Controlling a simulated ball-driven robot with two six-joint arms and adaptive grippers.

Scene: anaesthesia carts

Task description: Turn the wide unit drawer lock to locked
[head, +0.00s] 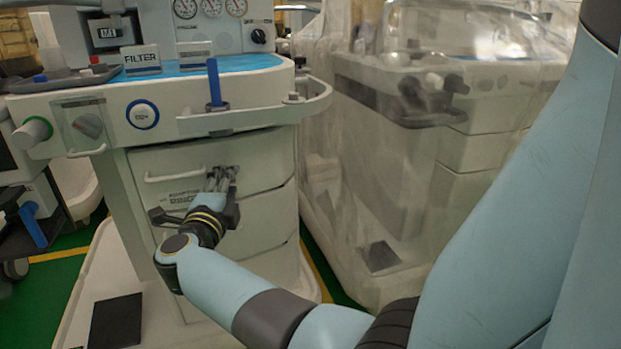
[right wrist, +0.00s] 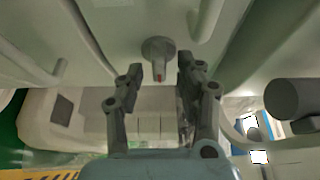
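The drawer unit has a pale top drawer (head: 260,155) with a bar handle (head: 175,176) at its left. My right gripper (head: 221,178) is at the right part of this drawer front, fingers pointing at it. In the right wrist view, a grey lock knob (right wrist: 158,49) with a small red mark on its lever stands out from the drawer front. The fingers of my right gripper (right wrist: 160,68) are open, one on each side of the lever, with gaps visible on both sides. In the head view the gripper mostly hides the knob. My left gripper is not in view.
Above the drawers, a worktop rim with a rail (head: 318,103) juts out, carrying a blue upright rod (head: 214,82). A grey dial (head: 88,125) is on the left panel. A plastic-covered cart (head: 440,150) stands close on the right. Green floor shows between the carts.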

